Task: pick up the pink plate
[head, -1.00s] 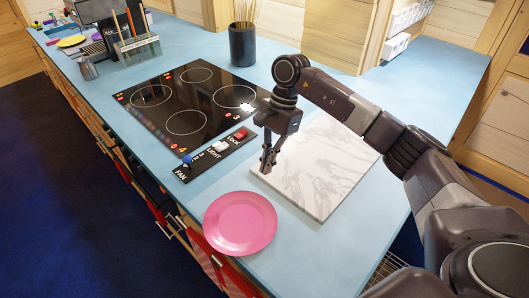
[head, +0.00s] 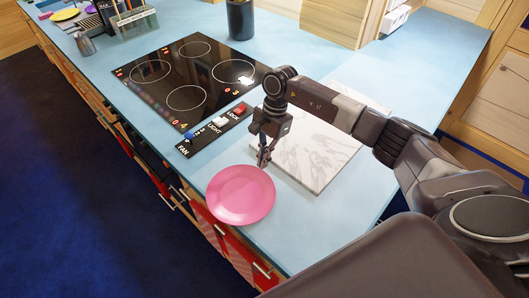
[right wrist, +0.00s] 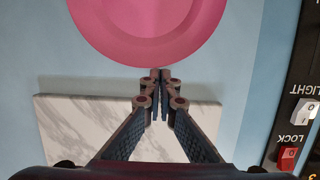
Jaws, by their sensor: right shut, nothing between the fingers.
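The pink plate (head: 240,196) lies flat on the blue counter near its front edge in the head view. It also fills the top middle of the right wrist view (right wrist: 150,30). My right gripper (head: 263,162) points down just beyond the plate's far rim, between the plate and the marble board. In the right wrist view its fingertips (right wrist: 160,74) are together and empty, close to the plate's rim; I cannot tell whether they touch it. My left gripper is not in view.
A white marble board (head: 310,160) lies right of the plate, partly under my right arm. A black cooktop (head: 187,80) and a switch panel (head: 215,130) lie beyond. A dark pot (head: 240,20) stands at the back. The counter (head: 290,225) right of the plate is clear.

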